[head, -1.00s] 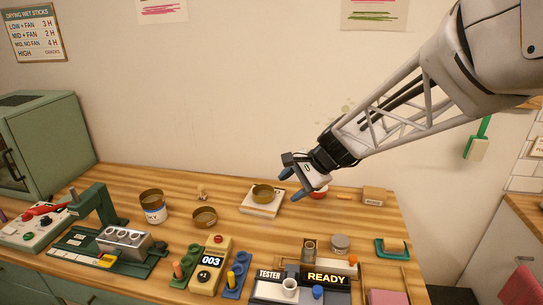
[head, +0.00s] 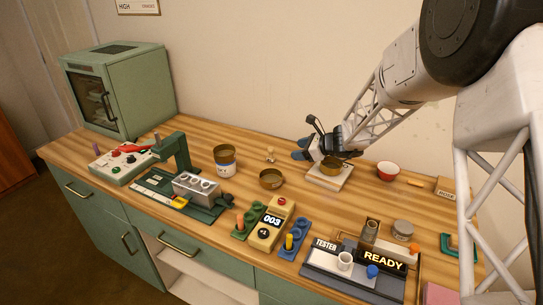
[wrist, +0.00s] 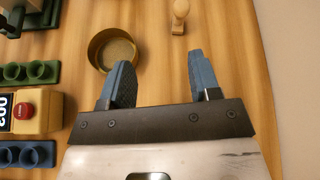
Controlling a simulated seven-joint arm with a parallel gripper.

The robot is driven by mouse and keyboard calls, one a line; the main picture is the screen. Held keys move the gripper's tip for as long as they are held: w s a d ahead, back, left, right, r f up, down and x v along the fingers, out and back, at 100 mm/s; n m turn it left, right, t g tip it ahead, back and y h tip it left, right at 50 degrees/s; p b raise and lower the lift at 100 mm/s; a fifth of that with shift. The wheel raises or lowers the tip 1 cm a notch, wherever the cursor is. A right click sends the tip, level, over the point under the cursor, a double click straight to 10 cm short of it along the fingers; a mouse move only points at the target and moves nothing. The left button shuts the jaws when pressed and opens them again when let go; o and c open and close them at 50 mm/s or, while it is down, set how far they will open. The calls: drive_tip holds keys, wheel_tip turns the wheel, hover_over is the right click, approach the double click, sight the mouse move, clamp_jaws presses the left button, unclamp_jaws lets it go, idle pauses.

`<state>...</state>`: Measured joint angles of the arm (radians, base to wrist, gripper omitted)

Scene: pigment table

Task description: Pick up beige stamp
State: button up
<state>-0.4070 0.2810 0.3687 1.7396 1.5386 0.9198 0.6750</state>
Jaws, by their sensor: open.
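The beige stamp (head: 270,154) stands on the wooden table near the back wall, a small knobbed piece. It also shows in the wrist view (wrist: 179,16) at the top edge, partly cut off, ahead of the fingertips. My gripper (head: 300,149) has blue fingers, is open and empty, and is to the right of the stamp in the head view, apart from it. In the wrist view my gripper (wrist: 158,60) has its two fingers spread, with bare table between them.
A brass bowl (head: 271,179) sits in front of the stamp, and a labelled tin (head: 225,163) stands left of it. A white scale (head: 329,182) with a brass dish lies by my gripper. A green press (head: 175,150) and a counter reading 003 (head: 270,221) are nearer the front.

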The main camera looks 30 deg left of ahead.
sight(271, 154)
drive_tip(key=w+a+f+m, duration=0.1)
drive_tip(key=a+f, duration=0.1)
drive_tip(key=w+a+f+m, duration=0.1)
drive_tip(key=a+f, duration=0.1)
drive_tip(key=w+a+f+m+y, duration=0.1)
drive_tip(key=a+f, duration=0.1)
drive_tip(key=shift+w+a+f+t, duration=0.15)
drive_tip(key=shift+a+t, duration=0.15)
drive_tip(key=shift+t, duration=0.1)
drive_tip(key=shift+x, duration=1.25)
drive_tip(key=shift+a+f, duration=0.1)
drive_tip(key=shift+x, duration=2.5)
drive_tip(key=shift+w, duration=0.1)
drive_tip(key=shift+c, duration=0.3)
drive_tip(key=c, duration=0.9)
